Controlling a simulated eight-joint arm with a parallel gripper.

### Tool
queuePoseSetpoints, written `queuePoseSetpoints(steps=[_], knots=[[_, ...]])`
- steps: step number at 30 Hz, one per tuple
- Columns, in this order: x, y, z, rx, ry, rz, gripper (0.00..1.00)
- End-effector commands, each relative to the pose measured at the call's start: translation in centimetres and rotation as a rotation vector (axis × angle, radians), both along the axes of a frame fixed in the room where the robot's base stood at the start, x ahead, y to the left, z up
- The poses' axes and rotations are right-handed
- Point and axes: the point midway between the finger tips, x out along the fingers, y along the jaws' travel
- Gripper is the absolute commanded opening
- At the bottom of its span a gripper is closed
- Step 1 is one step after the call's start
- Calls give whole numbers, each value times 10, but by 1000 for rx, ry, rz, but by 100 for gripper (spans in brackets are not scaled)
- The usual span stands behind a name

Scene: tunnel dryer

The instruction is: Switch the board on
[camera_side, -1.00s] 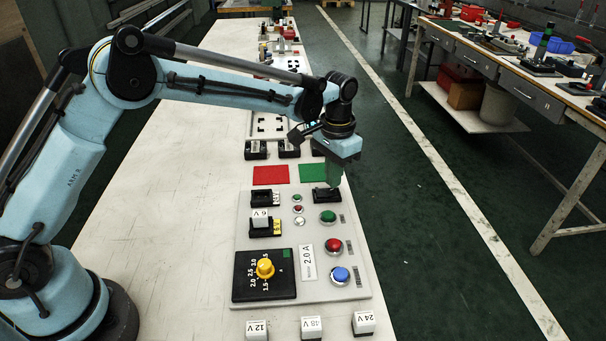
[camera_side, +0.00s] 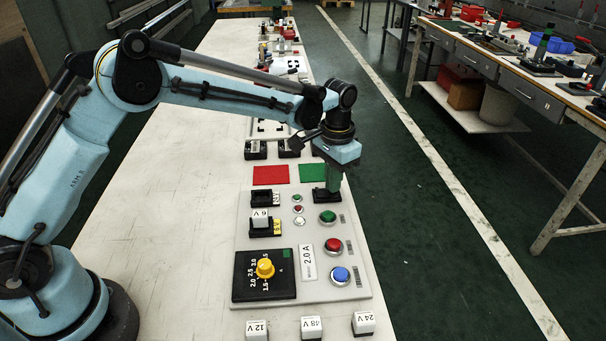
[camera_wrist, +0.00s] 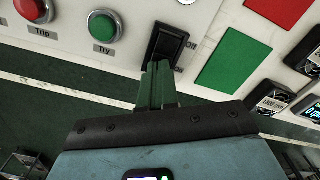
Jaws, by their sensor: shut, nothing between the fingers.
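The board (camera_side: 310,262) is a light grey panel on the white table. My gripper (camera_side: 333,188) has green fingers, shut and empty, pointing down at the switch.
The board also has a green button (camera_side: 327,216), a red button (camera_side: 333,245), a blue button (camera_side: 340,274) and a yellow dial (camera_side: 265,268). Red (camera_side: 271,175) and green (camera_side: 313,173) patches lie beyond it. White voltage blocks (camera_side: 311,327) stand at the near edge.

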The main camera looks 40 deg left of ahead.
Motion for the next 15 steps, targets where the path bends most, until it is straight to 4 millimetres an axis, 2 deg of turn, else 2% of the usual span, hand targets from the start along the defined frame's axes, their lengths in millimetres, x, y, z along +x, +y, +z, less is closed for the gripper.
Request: queuePoseSetpoints(steps=[10, 15], knots=[[0, 0, -4, 0, 0, 0, 0], [0, 0, 1, 0, 0, 0, 0]])
